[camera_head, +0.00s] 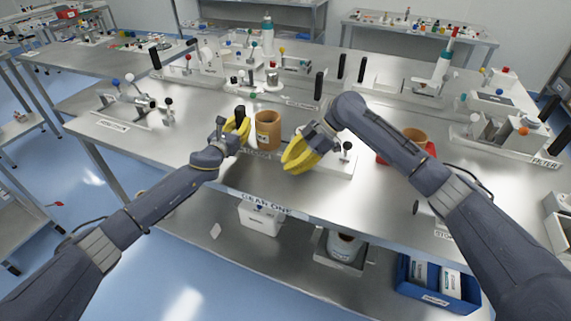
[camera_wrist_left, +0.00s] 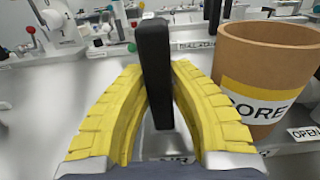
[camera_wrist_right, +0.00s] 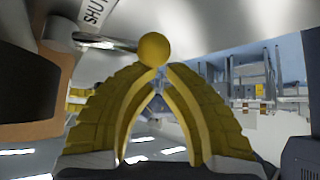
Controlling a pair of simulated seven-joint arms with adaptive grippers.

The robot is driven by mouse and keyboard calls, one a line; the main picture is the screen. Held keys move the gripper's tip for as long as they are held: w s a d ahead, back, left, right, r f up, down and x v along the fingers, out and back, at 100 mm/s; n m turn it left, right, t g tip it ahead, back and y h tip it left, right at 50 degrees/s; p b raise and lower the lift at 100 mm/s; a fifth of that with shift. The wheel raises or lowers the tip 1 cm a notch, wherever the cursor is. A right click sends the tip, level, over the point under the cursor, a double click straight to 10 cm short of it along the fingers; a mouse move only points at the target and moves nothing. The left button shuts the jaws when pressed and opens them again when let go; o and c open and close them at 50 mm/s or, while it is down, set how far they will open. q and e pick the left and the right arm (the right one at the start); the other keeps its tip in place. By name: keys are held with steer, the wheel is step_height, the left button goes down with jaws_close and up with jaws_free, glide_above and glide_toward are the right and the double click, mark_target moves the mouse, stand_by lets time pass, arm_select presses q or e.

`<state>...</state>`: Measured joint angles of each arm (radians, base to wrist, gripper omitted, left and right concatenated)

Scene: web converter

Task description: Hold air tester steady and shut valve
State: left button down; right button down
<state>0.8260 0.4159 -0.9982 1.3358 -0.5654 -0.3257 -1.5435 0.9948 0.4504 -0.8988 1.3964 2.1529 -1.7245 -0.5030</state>
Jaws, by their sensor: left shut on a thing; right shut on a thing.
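The air tester's tan cylinder (camera_head: 268,132) with a yellow band and a "CORE" label stands upright on the front table; it also shows at the right of the left wrist view (camera_wrist_left: 268,70). My left gripper (camera_head: 241,127) is shut on an upright black handle (camera_wrist_left: 155,70) just left of the cylinder. My right gripper (camera_head: 290,160) is right of the cylinder. In the right wrist view its fingertips close on a yellow ball knob (camera_wrist_right: 154,49) at the end of a metal lever (camera_wrist_right: 105,42). A "SHUT" label (camera_wrist_right: 95,10) lies near the lever. The head view hides the knob.
An "OPEN" label (camera_wrist_left: 305,133) sits by the cylinder. Other fixtures fill the table's back. Bins, including a blue one (camera_head: 437,284), sit below.

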arm_select(q)
steer(key=shift+s+a+f, duration=0.1)
steer(key=shift+s+f, duration=0.05)
steer(key=shift+f, duration=0.55)
arm_select(e)
steer(key=shift+s+d+f, duration=0.1)
steer(key=shift+d, duration=0.25)
steer(key=w+v, duration=0.1)
steer(key=v, duration=0.9)
steer(key=shift+w+a, duration=0.2)
steer(key=shift+a, duration=0.1)
arm_select(q)
steer(key=shift+r, duration=0.35)
steer(key=c, duration=1.5)
jaws_free()
steer(key=shift+r, duration=0.1)
steer(key=shift+o, duration=1.1)
steer(key=shift+r, duration=0.2)
steer(key=v, duration=1.1)
steer(key=shift+s+a, duration=0.15)
steer(key=shift+s, duration=0.2)
